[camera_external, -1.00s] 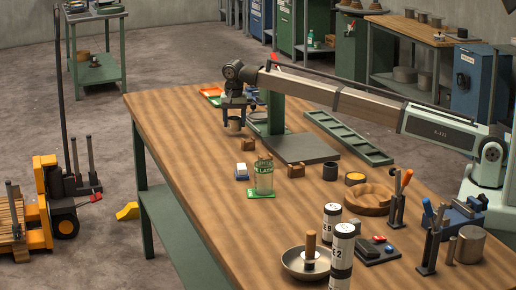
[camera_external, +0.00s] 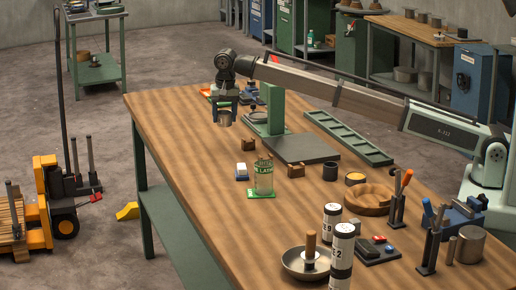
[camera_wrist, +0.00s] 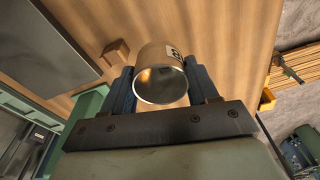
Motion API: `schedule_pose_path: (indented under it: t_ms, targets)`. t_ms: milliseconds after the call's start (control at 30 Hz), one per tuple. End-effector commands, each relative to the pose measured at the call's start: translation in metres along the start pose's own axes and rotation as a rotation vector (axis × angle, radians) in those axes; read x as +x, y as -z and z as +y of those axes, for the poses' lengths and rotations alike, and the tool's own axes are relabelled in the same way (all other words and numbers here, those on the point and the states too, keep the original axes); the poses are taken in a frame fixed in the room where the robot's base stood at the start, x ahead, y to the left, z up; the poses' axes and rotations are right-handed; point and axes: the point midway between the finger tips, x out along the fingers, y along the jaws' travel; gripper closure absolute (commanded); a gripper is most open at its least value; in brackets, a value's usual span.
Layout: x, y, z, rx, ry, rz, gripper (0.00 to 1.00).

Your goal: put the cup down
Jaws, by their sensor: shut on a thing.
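The cup is a small tan-grey metallic cup with a pale label bearing a dark mark. In the wrist view the cup (camera_wrist: 158,62) sits between the two dark blue fingers of my gripper (camera_wrist: 160,84), with its round opening facing the camera. In the external view my gripper (camera_external: 225,112) is shut on the cup (camera_external: 225,120) over the far left part of the wooden table (camera_external: 185,120). The fingers cover the cup's sides. I cannot tell from these views whether its base touches the wood.
A green stand with a dark base plate (camera_external: 300,149) is to the right of my gripper.

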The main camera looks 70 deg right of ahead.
Motion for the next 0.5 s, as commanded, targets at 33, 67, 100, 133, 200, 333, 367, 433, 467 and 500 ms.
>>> schedule_pose_path:
  t_ms: [33,67,100,133,200,333,367,433,467,500]
  targets:
    - [-0.001,-0.015,0.003,-0.023,0.006,-0.002,0.71]
    - [-0.002,-0.023,0.005,-0.052,0.010,-0.003,0.71]
    - [-0.003,-0.033,0.007,-0.089,0.017,-0.005,0.71]
    - [-0.003,-0.035,0.010,-0.117,0.020,-0.006,0.71]
    - [-0.003,-0.038,0.014,-0.182,0.029,-0.009,0.71]
    - [-0.002,-0.042,0.020,-0.307,0.042,-0.012,0.71]
    - [-0.002,-0.043,0.020,-0.339,0.045,-0.012,0.71]
    - [-0.001,-0.043,0.020,-0.409,0.050,-0.011,0.71]
    - [-0.001,-0.043,0.019,-0.438,0.052,-0.011,0.71]
    - [-0.001,-0.043,0.019,-0.475,0.055,-0.010,0.71]
